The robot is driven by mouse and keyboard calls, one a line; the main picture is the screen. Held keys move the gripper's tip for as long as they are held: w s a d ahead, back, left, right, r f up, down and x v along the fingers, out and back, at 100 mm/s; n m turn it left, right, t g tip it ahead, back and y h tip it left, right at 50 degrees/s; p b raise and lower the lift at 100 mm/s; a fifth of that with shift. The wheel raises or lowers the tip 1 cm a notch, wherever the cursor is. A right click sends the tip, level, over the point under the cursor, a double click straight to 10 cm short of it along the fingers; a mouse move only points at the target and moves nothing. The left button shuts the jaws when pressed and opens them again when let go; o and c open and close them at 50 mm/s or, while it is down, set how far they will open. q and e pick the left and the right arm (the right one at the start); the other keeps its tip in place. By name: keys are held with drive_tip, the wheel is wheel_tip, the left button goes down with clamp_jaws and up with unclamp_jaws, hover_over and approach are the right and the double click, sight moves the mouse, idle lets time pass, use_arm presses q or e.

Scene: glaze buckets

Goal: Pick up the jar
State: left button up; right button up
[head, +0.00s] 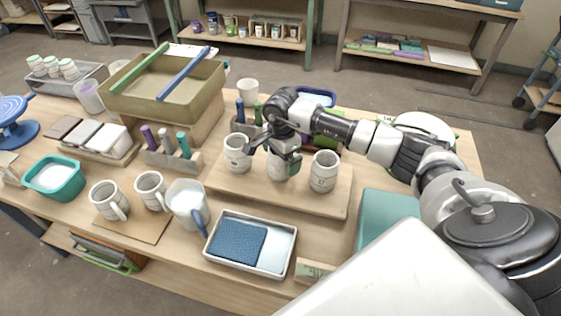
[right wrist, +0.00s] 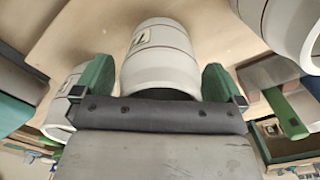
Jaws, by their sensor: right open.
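Three light grey jars with dark bands and small labels stand in a row on a wooden board (head: 229,187): a left jar (head: 238,156), a middle jar (head: 277,170) and a right jar (head: 323,174). My right gripper (head: 278,156) is at the middle jar and hides its upper part in the head view. In the right wrist view, its green-padded fingers (right wrist: 155,85) are open, one on each side of a jar (right wrist: 158,58). Small gaps show between fingers and jar. Other jars show at the left edge and top right there. My left gripper is not in view.
A grey tray with a blue sponge (head: 238,243), a pitcher (head: 187,203) and two mugs (head: 108,201) stand in front and to the left. A teal box (head: 388,212) lies to the right. Bottles (head: 240,111) and a white cup (head: 248,90) stand behind the jars.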

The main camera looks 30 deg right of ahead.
drive_tip(key=c, duration=1.1)
